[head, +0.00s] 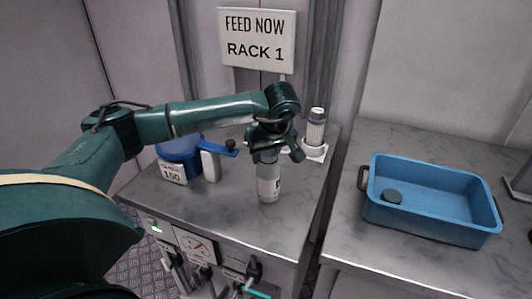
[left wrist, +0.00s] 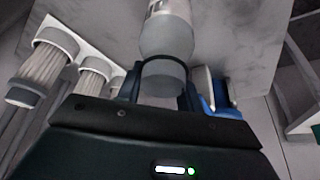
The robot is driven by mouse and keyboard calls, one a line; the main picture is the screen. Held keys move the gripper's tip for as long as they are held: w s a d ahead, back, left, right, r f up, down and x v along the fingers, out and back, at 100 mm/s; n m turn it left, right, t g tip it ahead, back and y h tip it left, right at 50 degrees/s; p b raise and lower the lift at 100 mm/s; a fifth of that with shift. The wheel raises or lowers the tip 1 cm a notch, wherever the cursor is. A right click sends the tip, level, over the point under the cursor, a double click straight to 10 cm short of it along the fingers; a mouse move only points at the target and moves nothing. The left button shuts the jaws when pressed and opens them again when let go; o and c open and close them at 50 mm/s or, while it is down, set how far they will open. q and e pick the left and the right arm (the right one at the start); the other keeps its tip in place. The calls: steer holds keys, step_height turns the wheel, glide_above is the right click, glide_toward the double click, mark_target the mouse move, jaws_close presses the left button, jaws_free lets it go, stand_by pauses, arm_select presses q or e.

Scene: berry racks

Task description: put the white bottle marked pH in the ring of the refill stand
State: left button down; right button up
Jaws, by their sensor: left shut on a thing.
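My left gripper (head: 268,155) is shut on a white bottle (head: 268,182) by its grey upper part. The bottle is upright, with dark lettering partly showing on its label; I cannot tell whether its base touches the counter. It also shows between the fingers in the left wrist view (left wrist: 166,35). My right gripper is out of view.
A blue jug (head: 180,147) labelled 150 stands left of the held bottle, with a white block (head: 211,166) beside it. A gap separates the counters.

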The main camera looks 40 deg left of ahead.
arm_select(q)
steer(key=shift+f, duration=0.1)
steer(key=c, duration=1.3)
jaws_free()
steer(key=o, duration=0.4)
